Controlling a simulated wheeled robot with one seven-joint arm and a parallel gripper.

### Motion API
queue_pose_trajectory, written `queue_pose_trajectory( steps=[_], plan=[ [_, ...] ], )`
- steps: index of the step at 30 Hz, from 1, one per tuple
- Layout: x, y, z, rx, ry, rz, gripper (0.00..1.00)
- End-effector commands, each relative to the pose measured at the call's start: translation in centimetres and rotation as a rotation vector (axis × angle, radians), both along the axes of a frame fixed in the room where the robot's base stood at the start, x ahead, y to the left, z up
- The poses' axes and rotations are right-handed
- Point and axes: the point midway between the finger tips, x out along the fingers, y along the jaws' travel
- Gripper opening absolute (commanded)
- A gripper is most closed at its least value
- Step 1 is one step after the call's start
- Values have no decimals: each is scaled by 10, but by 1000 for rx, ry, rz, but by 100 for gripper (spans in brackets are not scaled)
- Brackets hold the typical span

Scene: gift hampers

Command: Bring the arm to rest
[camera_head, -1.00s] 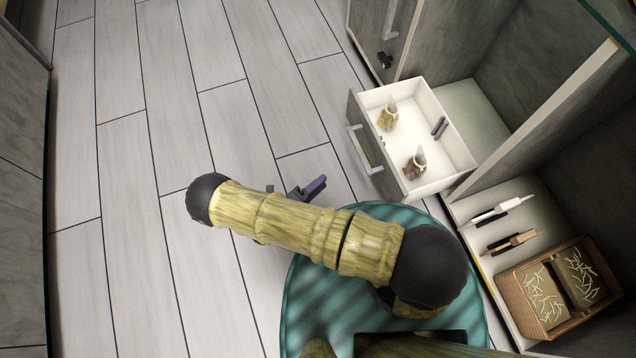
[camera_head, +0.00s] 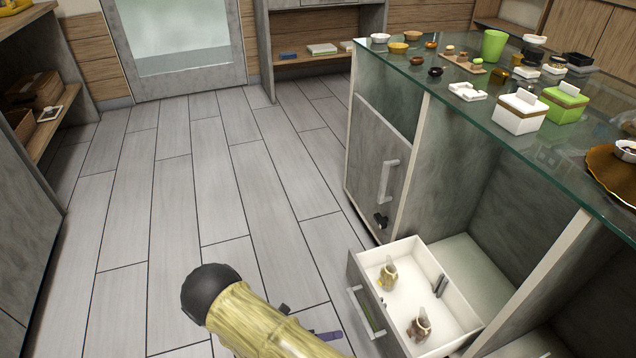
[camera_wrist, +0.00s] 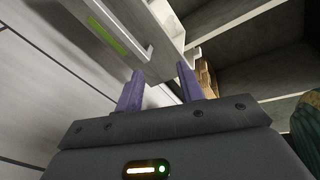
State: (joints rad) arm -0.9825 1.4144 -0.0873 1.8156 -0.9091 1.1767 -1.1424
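My gripper (camera_wrist: 159,88) shows in the wrist view with its two purple fingers apart and nothing held between them. The grey drawer front (camera_wrist: 118,25) with its handle is beyond the fingertips. In the head view my arm comes in at the bottom centre, bent, and a purple finger of my gripper (camera_head: 328,336) shows low beside it. Most of the gripper is hidden or out of frame there. The fingers look apart from the drawer.
An open white drawer (camera_head: 448,322) juts from the cabinet at right, holding two small brownish items (camera_head: 388,276) (camera_head: 420,325) and a dark piece. The glass counter (camera_head: 450,100) above carries boxes, bowls and a green cup (camera_head: 494,46). The floor (camera_head: 170,200) at left is clear.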

Motion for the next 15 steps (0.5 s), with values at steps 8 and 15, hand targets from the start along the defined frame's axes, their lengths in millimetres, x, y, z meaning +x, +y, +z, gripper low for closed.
queue_pose_trajectory(
  steps=[8, 15],
  plan=[
    [3, -22, 80, 311, -266, -456, 38],
    [2, -39, 144, 524, -534, -856, 38]
  ],
)
